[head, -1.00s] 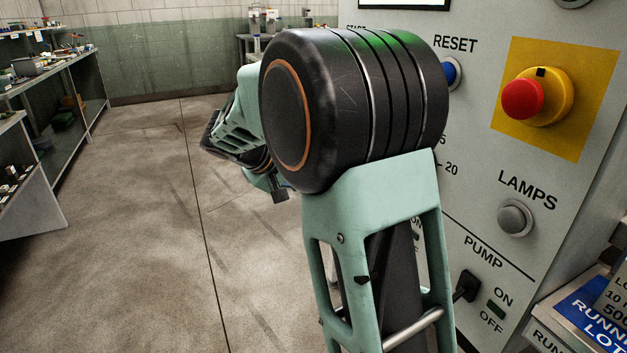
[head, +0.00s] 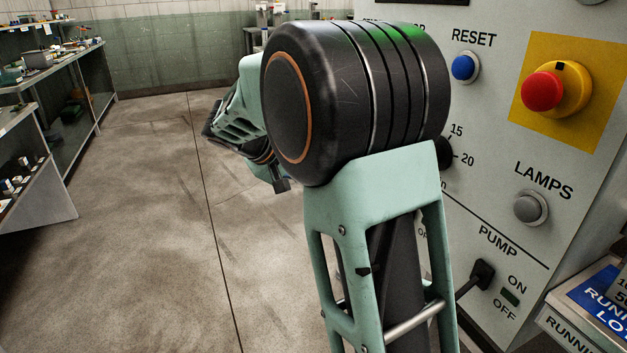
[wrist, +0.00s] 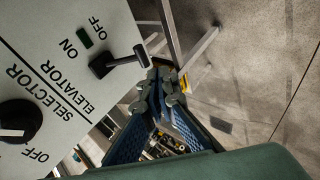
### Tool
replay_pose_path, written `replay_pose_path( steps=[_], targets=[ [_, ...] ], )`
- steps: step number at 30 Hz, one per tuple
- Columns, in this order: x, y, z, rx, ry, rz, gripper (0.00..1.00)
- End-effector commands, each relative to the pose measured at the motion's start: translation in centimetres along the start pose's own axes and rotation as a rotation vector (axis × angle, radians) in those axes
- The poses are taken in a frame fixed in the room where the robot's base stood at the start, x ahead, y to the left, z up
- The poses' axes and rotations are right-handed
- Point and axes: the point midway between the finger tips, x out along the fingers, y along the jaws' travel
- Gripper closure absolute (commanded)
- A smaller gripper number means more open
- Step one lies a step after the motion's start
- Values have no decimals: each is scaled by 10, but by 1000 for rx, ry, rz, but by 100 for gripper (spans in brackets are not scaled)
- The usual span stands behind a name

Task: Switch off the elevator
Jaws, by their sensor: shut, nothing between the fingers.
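The elevator switch (wrist: 118,62) is a black lever on the grey control panel in the wrist view. Its handle sticks out from the panel toward my fingers. The word ELEVATOR and the marks ON and OFF are beside it, with a small dark green window (wrist: 85,40) between the two marks. I cannot tell which mark the lever is set to. My gripper (wrist: 162,88) is shut and empty. Its fingertips are close to the lever's handle end; I cannot tell whether they touch. In the head view my arm hides the elevator switch.
A black selector knob (wrist: 18,120) is near the elevator lever. The head view shows a blue reset button (head: 464,68), a red emergency button (head: 542,91), a lamps button (head: 530,207) and a pump lever (head: 483,273). Shelves (head: 60,75) stand left; the floor between is clear.

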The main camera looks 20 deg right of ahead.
Motion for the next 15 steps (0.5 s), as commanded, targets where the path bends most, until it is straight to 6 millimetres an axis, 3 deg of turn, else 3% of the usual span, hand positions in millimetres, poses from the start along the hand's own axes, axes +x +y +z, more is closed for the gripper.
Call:
replay_pose_path(
  steps=[3,9,15],
  targets=[
    [0,-1,-1,0,-1,0,100],
    [-46,-26,1,-2,3,-2,100],
    [-74,-45,4,-1,1,-1,100]
  ],
)
